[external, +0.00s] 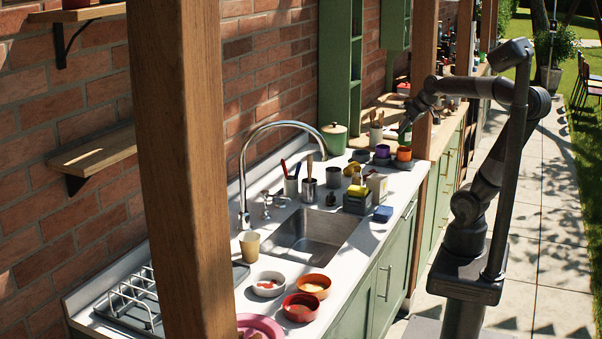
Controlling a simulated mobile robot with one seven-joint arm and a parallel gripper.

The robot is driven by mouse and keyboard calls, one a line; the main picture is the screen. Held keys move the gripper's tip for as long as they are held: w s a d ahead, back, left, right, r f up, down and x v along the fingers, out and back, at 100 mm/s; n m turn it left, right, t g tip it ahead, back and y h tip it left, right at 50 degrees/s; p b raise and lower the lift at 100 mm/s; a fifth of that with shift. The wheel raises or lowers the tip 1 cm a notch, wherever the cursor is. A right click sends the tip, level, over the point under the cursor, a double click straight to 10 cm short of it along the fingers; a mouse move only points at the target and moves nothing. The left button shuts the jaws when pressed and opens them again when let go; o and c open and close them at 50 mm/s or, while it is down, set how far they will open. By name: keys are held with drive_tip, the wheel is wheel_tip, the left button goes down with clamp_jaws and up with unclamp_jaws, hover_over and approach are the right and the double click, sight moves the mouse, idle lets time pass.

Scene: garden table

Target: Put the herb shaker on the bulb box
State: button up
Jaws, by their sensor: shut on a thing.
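My gripper (407,119) is at the end of the arm, above the far part of the counter beside a wooden post. It is shut on a small green thing (404,133), which seems to be the herb shaker. The fingers are too small to see clearly. The green thing is over or just behind several small bowls, and I cannot tell how high it is above the surface. I cannot pick out the bulb box for certain. A small pale box (377,186) stands on the white counter right of the sink.
Small bowls, one orange (404,154) and one purple (382,151), stand below my gripper. The faucet (243,190) arches over the sink (309,235). Wooden posts (424,60) rise along the counter.

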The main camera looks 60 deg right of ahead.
drive_tip(key=shift+s+a+f, duration=0.1)
drive_tip(key=shift+a+f, duration=0.05)
drive_tip(key=shift+a, duration=0.05)
drive_tip(key=shift+w+a+f, duration=1.25)
drive_tip(key=shift+a+f, duration=0.15)
drive_tip(key=shift+f, duration=0.4)
drive_tip(key=shift+w+a+f, duration=1.3)
drive_tip(key=shift+a+f, duration=0.05)
drive_tip(key=shift+f, duration=0.45)
drive_tip(key=shift+w+a+f, duration=1.25)
drive_tip(key=shift+a+f, duration=0.15)
drive_tip(key=shift+f, duration=0.4)
drive_tip(key=o, duration=1)
drive_tip(key=shift+f, duration=0.15)
drive_tip(key=shift+o, duration=0.2)
